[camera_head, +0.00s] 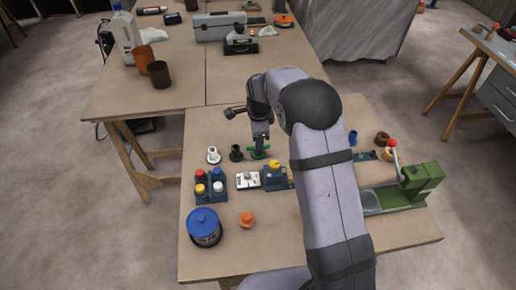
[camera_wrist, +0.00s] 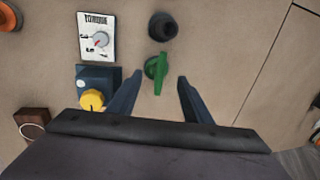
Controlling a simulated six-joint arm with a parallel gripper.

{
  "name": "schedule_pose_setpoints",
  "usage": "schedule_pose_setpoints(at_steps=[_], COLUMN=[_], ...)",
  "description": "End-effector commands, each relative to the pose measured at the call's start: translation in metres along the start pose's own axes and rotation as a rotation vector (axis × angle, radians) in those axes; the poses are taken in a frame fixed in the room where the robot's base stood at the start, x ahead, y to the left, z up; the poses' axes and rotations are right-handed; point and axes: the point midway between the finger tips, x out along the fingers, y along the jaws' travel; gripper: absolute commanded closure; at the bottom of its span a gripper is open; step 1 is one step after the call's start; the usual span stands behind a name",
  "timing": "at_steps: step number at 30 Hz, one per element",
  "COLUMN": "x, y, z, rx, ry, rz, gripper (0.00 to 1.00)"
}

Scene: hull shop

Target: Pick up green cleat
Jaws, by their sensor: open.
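The green cleat (camera_head: 259,152) lies on the near table, just right of a small black fitting (camera_head: 236,153). My gripper (camera_head: 260,139) is above it and partly covers it in the head view. In the wrist view the green cleat (camera_wrist: 157,70) is whole in sight, ahead of and between the two fingertips (camera_wrist: 160,78). The fingers are apart with nothing between them, and I see no contact with the cleat.
The black fitting (camera_wrist: 162,26) stands close to the cleat. A white dial panel (camera_head: 248,180) and a blue block with a yellow knob (camera_head: 274,174) are nearby. A blue-lidded pot (camera_head: 204,228) and a green lever machine (camera_head: 408,188) stand farther off.

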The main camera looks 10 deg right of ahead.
Motion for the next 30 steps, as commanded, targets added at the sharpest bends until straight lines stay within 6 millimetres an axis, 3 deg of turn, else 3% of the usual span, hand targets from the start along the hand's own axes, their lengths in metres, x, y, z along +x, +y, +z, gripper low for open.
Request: schedule_pose_setpoints(at_steps=[10, 21, 27, 30], x=[0.038, 0.046, 0.046, 0.046], y=[0.004, 0.004, 0.004, 0.003], z=[-0.002, -0.002, -0.002, -0.002], rx=[0.000, 0.000, 0.000, 0.000], ry=[0.000, 0.000, 0.000, 0.000], rz=[0.003, 0.000, 0.000, 0.000], gripper=[0.55, 0.55, 0.98, 0.98])
